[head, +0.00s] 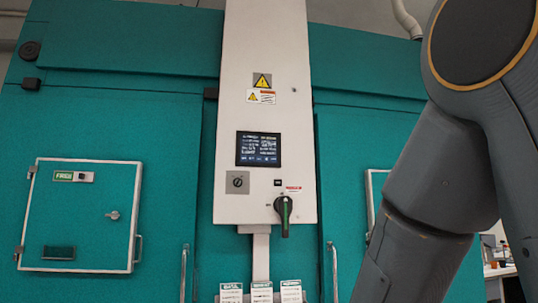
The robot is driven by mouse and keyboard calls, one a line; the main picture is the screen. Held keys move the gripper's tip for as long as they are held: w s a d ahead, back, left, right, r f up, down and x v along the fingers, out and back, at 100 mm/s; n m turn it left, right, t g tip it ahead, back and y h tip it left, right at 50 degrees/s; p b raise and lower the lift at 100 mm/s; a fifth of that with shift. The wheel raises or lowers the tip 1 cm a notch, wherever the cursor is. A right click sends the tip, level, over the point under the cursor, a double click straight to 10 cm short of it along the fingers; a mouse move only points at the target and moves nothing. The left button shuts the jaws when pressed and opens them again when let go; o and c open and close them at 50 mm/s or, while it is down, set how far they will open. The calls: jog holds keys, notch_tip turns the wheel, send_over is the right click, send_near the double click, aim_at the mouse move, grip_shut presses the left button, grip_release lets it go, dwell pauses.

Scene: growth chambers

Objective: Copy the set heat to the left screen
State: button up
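A dark screen (258,149) with rows of small pale text is set in a tall light-grey control panel (265,60) between teal chamber fronts. The text is too small to read, so I cannot tell any heat value. I cannot tell from this view whether this is the left screen; no second screen shows. My arm fills the right side of the head view, and my gripper is out of the picture.
Below the screen are a key switch (237,182) and a black-and-green rotary handle (284,214). A framed hatch (80,214) is on the left teal front. Several labelled cards (261,293) stand at the bottom. A cluttered bench (500,270) shows at the far right.

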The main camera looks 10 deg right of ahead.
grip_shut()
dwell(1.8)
